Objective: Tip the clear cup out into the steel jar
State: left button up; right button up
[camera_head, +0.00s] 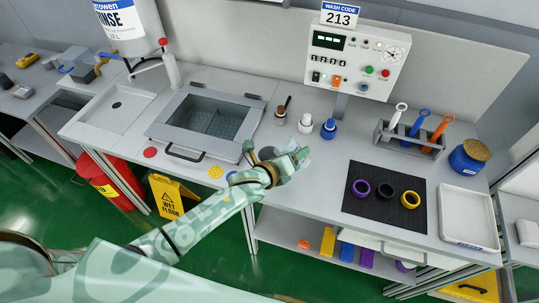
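My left arm reaches in from the lower left to the front middle of the grey bench (215,180). My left gripper (296,158) is there, small and partly hidden by its own wrist. A pale grey, see-through-looking shape at the fingertips may be the clear cup, but I cannot make out its outline or whether the fingers hold it. A grey round thing (266,153) just left of the gripper, partly behind my wrist, may be the steel jar; I cannot be sure. My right gripper is not in view.
A lidded basin (160,130) is left of the gripper. Small bottles (328,129) stand behind it. A black mat (370,210) with three rings, a rack of handled tools (410,140), a blue jar (468,158) and a white tray (467,239) are right.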

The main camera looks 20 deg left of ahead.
pick_arm(q)
jog(key=shift+r+n, duration=0.35)
jog(key=shift+n, duration=0.05)
jog(key=shift+r+h, duration=0.15)
jog(key=shift+h, duration=0.15)
jog(key=shift+r+n+h+b, duration=0.3)
jog(key=shift+n+b, duration=0.3)
jog(key=shift+n, duration=0.1)
jog(key=shift+a+f+n+b, duration=0.1)
jog(key=shift+f+n+b, duration=0.2)
jog(key=shift+b, duration=0.25)
jog(key=shift+r, duration=0.15)
jog(key=shift+f+n+t+h+b, duration=0.2)
jog(key=shift+n+t+h+b, duration=0.15)
jog(key=shift+b, duration=0.3)
jog(key=shift+w+a+r+n+h+b, duration=0.15)
jog(key=shift+a+r+n+h+b, duration=0.3)
jog(key=shift+a+n+b, duration=0.3)
jog(key=shift+d+r+b, duration=0.15)
jog(key=shift+d+b, duration=0.15)
jog(key=shift+r+n+t+h, duration=0.2)
jog(key=shift+n+t+h, duration=0.1)
jog(key=shift+n, duration=0.3)
